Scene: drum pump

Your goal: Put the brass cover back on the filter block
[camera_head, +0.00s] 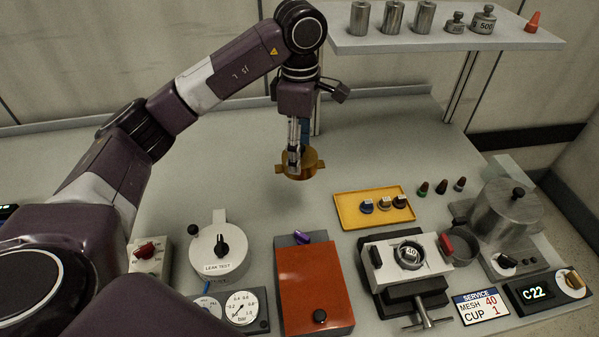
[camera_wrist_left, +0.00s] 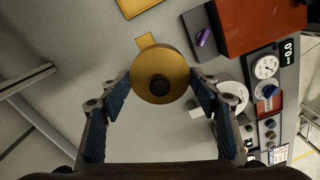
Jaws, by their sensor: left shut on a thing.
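The brass cover (camera_head: 310,167) is a round golden disc with side tabs and hangs above the bench, left of the yellow tray. My left gripper (camera_head: 294,158) is shut on it from above. In the left wrist view the brass cover (camera_wrist_left: 152,94) with its dark centre knob sits between the two fingers of my left gripper (camera_wrist_left: 162,86). The filter block (camera_head: 433,247) is a pale block held in a dark vise at the lower right, with its round top opening uncovered and a disc marked 40 (camera_head: 410,251) inside. My right gripper is out of view.
A yellow tray (camera_head: 345,213) with several small knobs lies behind the filter block. A red-orange box (camera_head: 315,280) stands left of the vise (camera_head: 398,301). A steel pot (camera_head: 505,213) stands on the right. A shelf (camera_head: 430,42) with weights overhangs the back. Bench around the cover is clear.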

